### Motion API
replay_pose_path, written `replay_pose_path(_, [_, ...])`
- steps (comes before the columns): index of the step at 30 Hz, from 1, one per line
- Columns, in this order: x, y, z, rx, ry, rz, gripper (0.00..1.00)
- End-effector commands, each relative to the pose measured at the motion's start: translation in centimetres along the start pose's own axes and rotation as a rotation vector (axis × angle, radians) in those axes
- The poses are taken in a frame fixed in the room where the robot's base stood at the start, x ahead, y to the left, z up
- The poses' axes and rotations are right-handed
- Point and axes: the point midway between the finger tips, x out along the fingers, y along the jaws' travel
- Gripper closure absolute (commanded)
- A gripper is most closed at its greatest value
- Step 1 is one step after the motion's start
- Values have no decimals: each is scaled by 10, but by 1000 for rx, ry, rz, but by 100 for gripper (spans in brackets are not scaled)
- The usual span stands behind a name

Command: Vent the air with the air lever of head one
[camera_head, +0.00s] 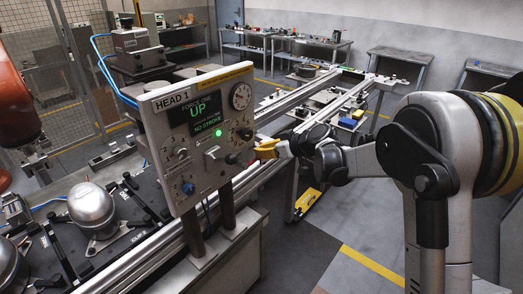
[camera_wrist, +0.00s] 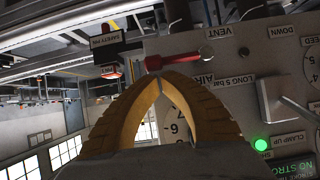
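The head one panel (camera_head: 198,125) stands upright, marked HEAD 1, its display reading UP and NO STROKE. In the wrist view, which is upside down, a red lever (camera_wrist: 190,57) lies nearly level on the panel face, between the VENT label (camera_wrist: 219,32) and the AIR label (camera_wrist: 207,79). Its rounded end points left. My gripper (camera_wrist: 159,80) has its yellow fingers brought together at the tips, just below that rounded end, with nothing visible between them. Whether the tips touch the lever I cannot tell. In the head view my gripper (camera_head: 264,150) is beside the panel's right edge.
A red safety pin part (camera_wrist: 110,70) hangs left of the lever in the wrist view. A silver switch (camera_wrist: 285,102) and a lit green lamp (camera_wrist: 260,145) are on the panel. A silver compressor (camera_head: 92,209) sits on the line left of the panel.

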Motion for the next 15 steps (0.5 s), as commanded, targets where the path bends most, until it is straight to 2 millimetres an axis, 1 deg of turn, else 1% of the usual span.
replay_pose_path(15, [2, 3, 5, 65, 0, -36, 100])
